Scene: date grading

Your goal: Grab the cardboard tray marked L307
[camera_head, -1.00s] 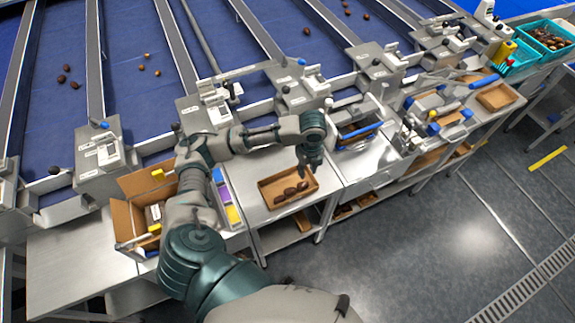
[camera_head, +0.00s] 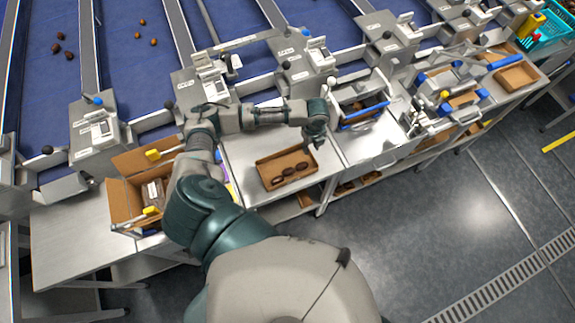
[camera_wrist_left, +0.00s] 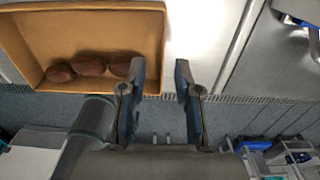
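A shallow brown cardboard tray (camera_head: 284,160) holds several dark dates and lies on the metal table near its front edge. I can read no L307 mark on it. It also shows at the upper left of the left wrist view (camera_wrist_left: 85,30). My left gripper (camera_head: 314,142) is just beyond the tray's back right corner in the head view. In the left wrist view its two fingers (camera_wrist_left: 160,78) are apart with nothing between them, close to the tray's right side. I cannot tell whether a finger touches the tray. My right gripper is not in view.
An open cardboard box (camera_head: 124,200) stands left of my arm. A blue-handled device (camera_head: 362,115) stands right of the tray. Another brown tray (camera_head: 515,78) lies farther right. Blue sorting lanes (camera_head: 135,60) run behind the table. Bare metal (camera_head: 245,160) shows left of the tray.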

